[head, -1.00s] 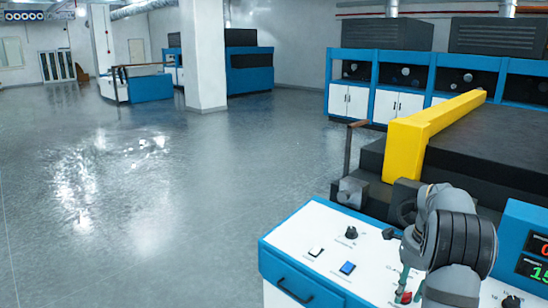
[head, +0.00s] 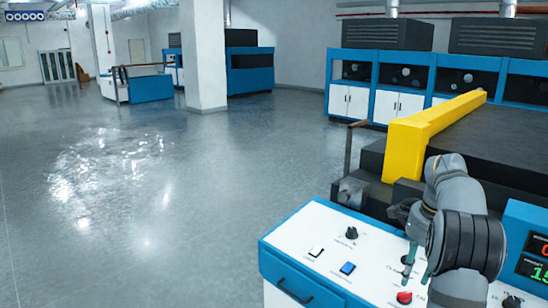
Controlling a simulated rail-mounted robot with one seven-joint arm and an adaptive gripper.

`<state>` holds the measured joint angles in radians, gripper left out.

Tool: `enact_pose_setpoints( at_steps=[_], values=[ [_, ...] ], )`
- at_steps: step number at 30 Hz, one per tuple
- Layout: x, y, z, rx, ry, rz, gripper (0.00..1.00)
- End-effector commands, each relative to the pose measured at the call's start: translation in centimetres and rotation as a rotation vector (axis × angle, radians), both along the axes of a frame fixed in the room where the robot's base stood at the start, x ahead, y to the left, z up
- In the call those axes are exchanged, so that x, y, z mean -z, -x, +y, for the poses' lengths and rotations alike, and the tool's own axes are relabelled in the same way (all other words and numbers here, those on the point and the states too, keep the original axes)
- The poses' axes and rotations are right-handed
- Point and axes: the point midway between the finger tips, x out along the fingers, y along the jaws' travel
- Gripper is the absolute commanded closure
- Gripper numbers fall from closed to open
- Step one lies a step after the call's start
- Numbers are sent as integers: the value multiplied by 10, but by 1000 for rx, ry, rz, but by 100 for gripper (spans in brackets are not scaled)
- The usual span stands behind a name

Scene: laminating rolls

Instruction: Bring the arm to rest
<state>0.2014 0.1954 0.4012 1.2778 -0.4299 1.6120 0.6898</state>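My gripper (head: 415,281) hangs over the right part of the white control panel (head: 375,278), at the end of my grey arm. Its two thin teal fingers point down and look apart, with nothing seen between them. A red button (head: 404,297) on the panel lies just below the fingertips in the picture and shows clear of them. The wrist and forearm hide part of the panel's right side.
A blue button (head: 348,268), a white button (head: 316,251) and a black knob (head: 351,233) are on the panel. A blue-framed display (head: 530,250) stands at right. A yellow beam (head: 440,120) crosses the dark machine behind. Open floor (head: 150,220) lies left.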

Motion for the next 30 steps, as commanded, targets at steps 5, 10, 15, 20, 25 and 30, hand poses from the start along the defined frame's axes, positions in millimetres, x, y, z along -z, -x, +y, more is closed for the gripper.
enact_pose_setpoints(
  at_steps=[5,10,15,20,25,30],
  values=[
    [-31,3,0,0,1,-3,66],
    [-35,6,1,-1,-3,7,66],
    [-7,2,1,-1,-3,6,66],
    [25,-1,1,0,-3,5,66],
    [62,-6,1,-1,-2,4,66],
    [66,-9,0,-162,19,22,66]
  ],
)
